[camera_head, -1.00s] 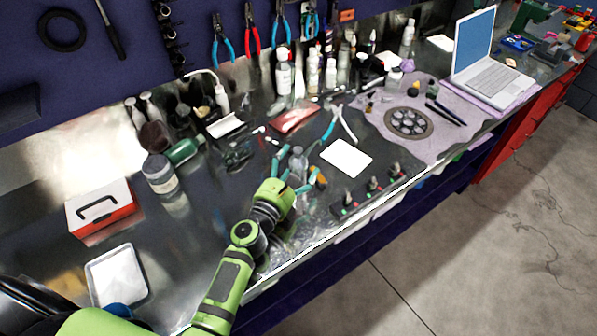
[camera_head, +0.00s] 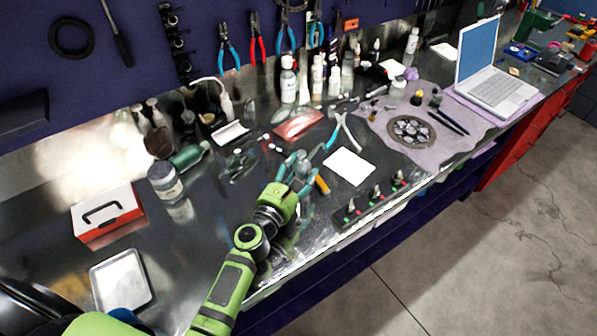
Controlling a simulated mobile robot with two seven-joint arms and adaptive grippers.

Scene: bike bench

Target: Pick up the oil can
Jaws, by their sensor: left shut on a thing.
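My left gripper (camera_head: 296,176), on the green arm reaching in from the lower left, is at the middle of the metal bench. Its teal fingers are shut on a small grey can-like thing (camera_head: 301,163), which I take to be the oil can. The fingers hide part of it, and its spout is not clear. I cannot tell whether its base touches the bench. My right gripper is not in view.
An orange-handled tool (camera_head: 322,184) lies close to the right of the gripper. A white card (camera_head: 349,167), a switch strip (camera_head: 374,197) and teal pliers (camera_head: 341,131) lie farther right. Bottles (camera_head: 288,80) stand behind.

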